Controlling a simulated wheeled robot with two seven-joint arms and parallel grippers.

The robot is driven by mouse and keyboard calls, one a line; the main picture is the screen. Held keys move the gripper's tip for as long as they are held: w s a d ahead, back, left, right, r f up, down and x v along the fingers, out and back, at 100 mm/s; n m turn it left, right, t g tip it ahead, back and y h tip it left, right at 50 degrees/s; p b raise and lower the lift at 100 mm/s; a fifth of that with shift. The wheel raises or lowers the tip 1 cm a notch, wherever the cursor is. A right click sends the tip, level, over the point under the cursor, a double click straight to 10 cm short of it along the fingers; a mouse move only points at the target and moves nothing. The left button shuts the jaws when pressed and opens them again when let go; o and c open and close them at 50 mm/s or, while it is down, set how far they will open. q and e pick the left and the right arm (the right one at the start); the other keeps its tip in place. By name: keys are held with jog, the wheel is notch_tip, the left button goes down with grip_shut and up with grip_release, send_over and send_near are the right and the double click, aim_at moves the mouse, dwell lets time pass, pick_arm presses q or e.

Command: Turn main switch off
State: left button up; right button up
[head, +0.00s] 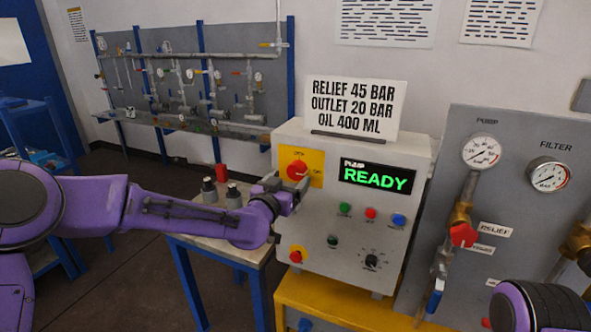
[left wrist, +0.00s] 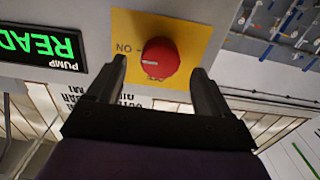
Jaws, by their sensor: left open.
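The main switch (head: 297,170) is a red round knob on a yellow plate at the upper left of the grey pump control box (head: 340,255). It also shows in the left wrist view (left wrist: 160,58), with a pale mark on its face and an "ON" label, upside down, to the left. My left gripper (head: 294,188) is open in front of the knob; in the left wrist view its fingers (left wrist: 159,72) stand on either side of it. I cannot tell whether they touch it. My right gripper is out of view; only part of my right arm shows at the lower right.
The box has a lit green "READY" display (head: 376,179), several buttons, a black dial (head: 371,261) and a lower red knob (head: 296,256). A sign (head: 352,108) stands on top. A gauge panel (head: 520,205) is at right. A small table with dark-topped cylinders is at left.

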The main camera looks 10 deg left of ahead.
aim_at(295, 173)
pick_arm(q)
jog(key=p+x, duration=0.1)
jog(key=x, duration=0.3)
jog(key=shift+f, duration=0.1)
jog(key=c, duration=1)
jog(key=shift+c, duration=0.2)
jog(key=shift+f+n+b, duration=0.1)
jog(key=shift+n+b, duration=1.15)
jog(key=shift+n, duration=0.35)
jog(key=n+b, duration=0.3)
jog(key=n, duration=0.2)
jog(key=n+b, duration=0.3)
jog(key=n, duration=0.2)
jog(key=shift+n+b, duration=0.3)
jog(key=shift+n, duration=0.1)
jog(key=shift+r+n+b, duration=0.15)
jog(key=shift+n+b, duration=0.35)
jog(key=shift+n, duration=0.5)
jog(key=shift+r+n+b, duration=0.1)
jog(key=shift+n+b, duration=0.4)
jog(key=shift+n, duration=0.5)
